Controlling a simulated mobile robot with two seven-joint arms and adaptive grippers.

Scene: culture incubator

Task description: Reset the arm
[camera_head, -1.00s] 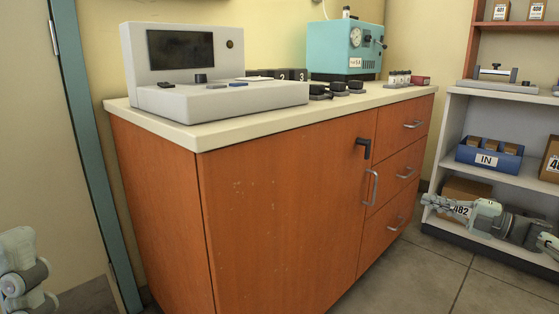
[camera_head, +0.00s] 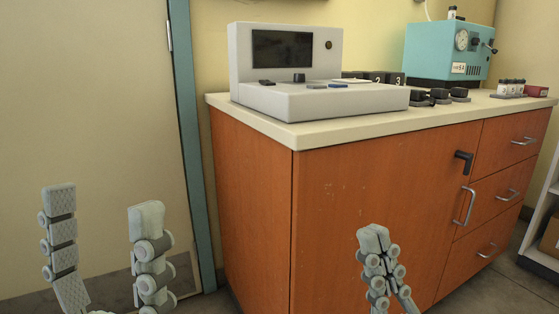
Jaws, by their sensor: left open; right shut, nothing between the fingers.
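My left gripper (camera_head: 104,225) is at the lower left of the head view, fingers pointing up and spread well apart, with nothing between them. It stands in front of the pale door, left of the cabinet. My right gripper (camera_head: 374,236) is at the lower middle, fingers together and pointing up, in front of the orange cabinet door. It holds nothing. Both are apart from the furniture as far as I can tell. The arms behind them are mostly below the picture's edge.
The orange cabinet (camera_head: 390,205) with a cream worktop (camera_head: 310,133) fills the middle and right. A grey device (camera_head: 320,98) and a teal machine (camera_head: 440,52) stand on it. A shelf edge shows at the far right.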

